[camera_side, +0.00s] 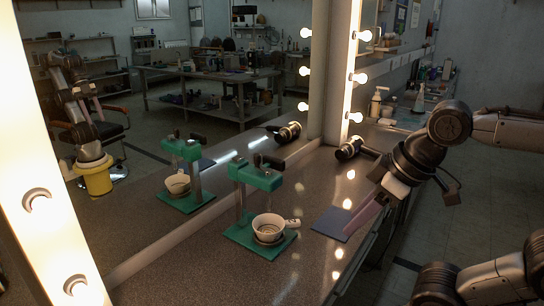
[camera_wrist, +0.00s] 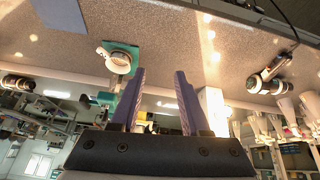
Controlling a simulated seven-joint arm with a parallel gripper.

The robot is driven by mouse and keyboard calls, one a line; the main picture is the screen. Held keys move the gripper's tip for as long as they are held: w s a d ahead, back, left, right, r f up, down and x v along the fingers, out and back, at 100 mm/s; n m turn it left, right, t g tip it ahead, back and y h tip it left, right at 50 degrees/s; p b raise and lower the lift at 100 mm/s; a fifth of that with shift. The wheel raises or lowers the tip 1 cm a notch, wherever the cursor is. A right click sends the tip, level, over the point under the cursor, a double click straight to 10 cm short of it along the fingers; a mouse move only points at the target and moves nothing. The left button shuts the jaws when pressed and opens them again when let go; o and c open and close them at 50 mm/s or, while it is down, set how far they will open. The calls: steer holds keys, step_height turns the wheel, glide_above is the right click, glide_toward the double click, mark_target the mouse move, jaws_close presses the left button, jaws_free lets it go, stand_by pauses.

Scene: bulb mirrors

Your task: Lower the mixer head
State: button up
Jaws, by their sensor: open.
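The mixer stands on the counter with a green base (camera_side: 240,238), a metal post (camera_side: 240,205) and a green head (camera_side: 262,179) that looks raised above the bowl. A dark handle (camera_side: 270,160) sits at the top of the head. A pale bowl (camera_side: 268,225) with a side handle rests on the base. In the wrist view the bowl (camera_wrist: 118,62) and green head (camera_wrist: 106,98) show left of the fingers. My gripper (camera_wrist: 160,75) is open, with two mauve fingers and nothing between them. In the side view my gripper (camera_side: 360,217) is right of the mixer, apart from it.
A blue-grey pad (camera_side: 331,223) lies between mixer and gripper. A dark cylindrical object (camera_side: 349,149) lies farther back by the bulb-lit frame (camera_side: 342,70). A large mirror (camera_side: 225,150) behind the mixer shows its reflection. Bottles (camera_side: 376,103) stand at the back. The counter's front edge is near my arm.

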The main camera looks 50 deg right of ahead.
steer(key=shift+n, duration=0.4)
steer(key=w+r, duration=0.2)
steer(key=r, duration=0.1)
steer(key=w+r, duration=0.2)
steer(key=r, duration=0.1)
steer(key=w+d+r, duration=0.1)
steer(key=w+r, duration=0.1)
steer(key=r, duration=0.1)
steer(key=shift+w+r, duration=0.35)
steer(key=shift+w, duration=0.05)
jaws_close()
steer(key=w+d+r, duration=0.2)
steer(key=w+r, duration=0.2)
steer(key=w, duration=0.1)
steer(key=m+g, duration=0.2)
glide_above(278, 159)
steer(key=s, duration=0.4)
step_height(278, 159, down, 4)
steer(key=x, duration=0.8)
steer(key=s+x, duration=0.1)
steer(key=x, duration=0.3)
steer(key=shift+w+f, duration=0.1)
steer(key=shift+f, duration=0.2)
steer(key=shift+d+f, duration=0.1)
steer(key=shift+f, duration=0.55)
